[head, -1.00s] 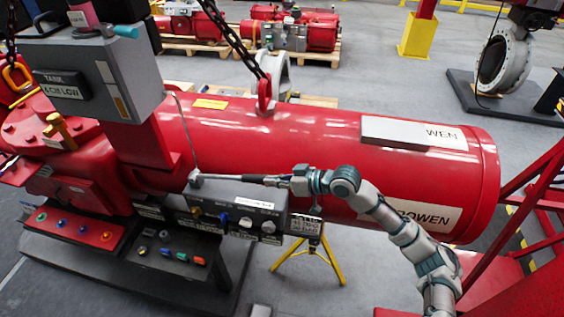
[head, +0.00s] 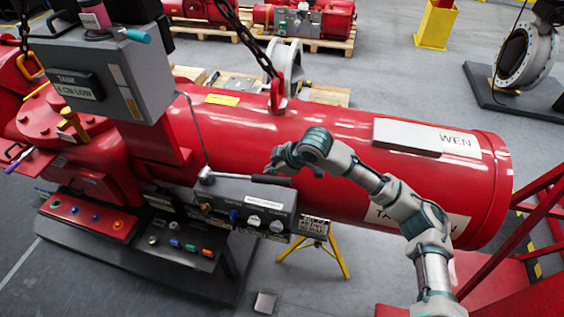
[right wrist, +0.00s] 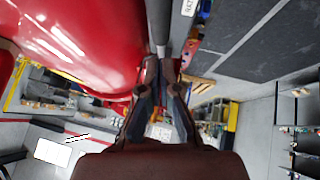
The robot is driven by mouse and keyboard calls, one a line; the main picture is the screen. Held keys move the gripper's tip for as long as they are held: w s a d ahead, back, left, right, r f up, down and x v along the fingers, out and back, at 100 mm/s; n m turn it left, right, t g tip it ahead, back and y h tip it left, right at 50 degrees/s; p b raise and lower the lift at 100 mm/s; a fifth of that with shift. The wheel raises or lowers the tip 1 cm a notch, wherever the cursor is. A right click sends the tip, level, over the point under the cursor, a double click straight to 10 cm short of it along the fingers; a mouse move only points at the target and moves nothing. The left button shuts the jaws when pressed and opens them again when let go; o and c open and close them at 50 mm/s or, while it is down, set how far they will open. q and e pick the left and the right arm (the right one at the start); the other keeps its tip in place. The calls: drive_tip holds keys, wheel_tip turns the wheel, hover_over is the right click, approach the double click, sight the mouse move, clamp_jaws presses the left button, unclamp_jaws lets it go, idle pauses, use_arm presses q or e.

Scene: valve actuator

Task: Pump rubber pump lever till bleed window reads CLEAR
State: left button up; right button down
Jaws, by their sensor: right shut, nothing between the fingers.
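The pump lever (head: 262,180) has a metal rod and a black rubber grip. It lies nearly level over the grey pump box (head: 235,198) in front of the red cylinder. My right gripper (head: 277,162) is shut and empty, just above the grip's right end; whether it touches is unclear. In the right wrist view, my closed fingers (right wrist: 163,70) point toward a grey bar. A display on the grey cabinet (head: 100,84) reads "TANK 4 CM LOW". I cannot make out a bleed window reading. My left gripper is not in view.
The large red cylinder (head: 340,150) lies right behind the lever. A black chain (head: 240,40) hangs to its lifting eye. A panel with colored knobs (head: 185,246) is at the lower left. A yellow stand (head: 330,258) is below. A red frame is at the right.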

sight(270, 179)
drive_tip(key=shift+w+f, duration=0.2)
drive_tip(key=shift+f, duration=1.05)
drive_tip(key=shift+d+f, duration=0.3)
drive_tip(key=shift+f, duration=0.3)
drive_tip(key=shift+w+d+f, duration=0.1)
drive_tip(key=shift+d+f, duration=0.1)
drive_tip(key=f, duration=0.2)
drive_tip(key=f+y+b, duration=0.1)
drive_tip(key=d+f+y+b, duration=0.1)
drive_tip(key=f, duration=0.1)
drive_tip(key=shift+s+f+t, duration=0.2)
drive_tip(key=shift+f+t, duration=0.1)
drive_tip(key=shift+f, duration=0.05)
drive_tip(key=shift+r, duration=0.1)
